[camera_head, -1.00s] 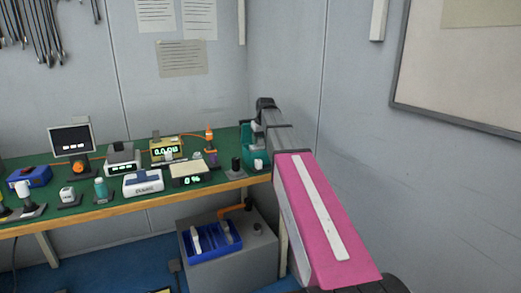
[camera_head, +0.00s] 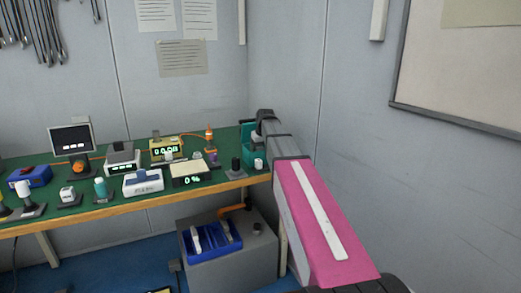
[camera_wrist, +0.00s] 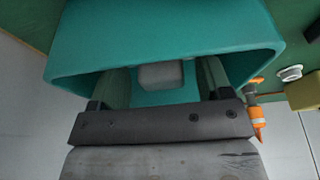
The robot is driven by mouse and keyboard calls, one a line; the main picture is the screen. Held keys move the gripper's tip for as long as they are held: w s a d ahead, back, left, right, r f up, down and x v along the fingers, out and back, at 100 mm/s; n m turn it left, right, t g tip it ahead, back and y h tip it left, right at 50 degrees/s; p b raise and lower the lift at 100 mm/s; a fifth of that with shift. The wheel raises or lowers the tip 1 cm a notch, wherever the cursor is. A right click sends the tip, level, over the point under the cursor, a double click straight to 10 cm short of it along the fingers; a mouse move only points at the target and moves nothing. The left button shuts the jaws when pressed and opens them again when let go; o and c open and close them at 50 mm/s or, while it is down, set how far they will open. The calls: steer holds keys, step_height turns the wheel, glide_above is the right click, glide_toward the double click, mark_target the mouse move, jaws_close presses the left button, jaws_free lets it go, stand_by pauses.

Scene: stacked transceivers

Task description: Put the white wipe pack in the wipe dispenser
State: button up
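In the wrist view, a small pale grey-white block (camera_wrist: 160,75), likely the white wipe pack, is inside an open teal bin (camera_wrist: 165,42). My gripper (camera_wrist: 160,84) reaches into the bin mouth, with one finger on each side of the block and a gap showing beside it. In the head view, the teal bin (camera_head: 247,153) stands at the right back corner of the bench, partly hidden by my arm; the gripper fingers are hidden there. A blue-and-white box (camera_head: 143,183) sits at the bench front; I cannot tell which item is the wipe dispenser.
The green bench (camera_head: 228,172) is crowded with instruments. An orange-tipped item (camera_head: 209,138) stands left of the bin and shows close beside my gripper in the wrist view (camera_wrist: 257,125). A small white item (camera_head: 258,163) is at the bench's right end. The wall is close behind.

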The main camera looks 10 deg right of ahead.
steer(key=shift+r, duration=0.1)
steer(key=v, duration=1.2)
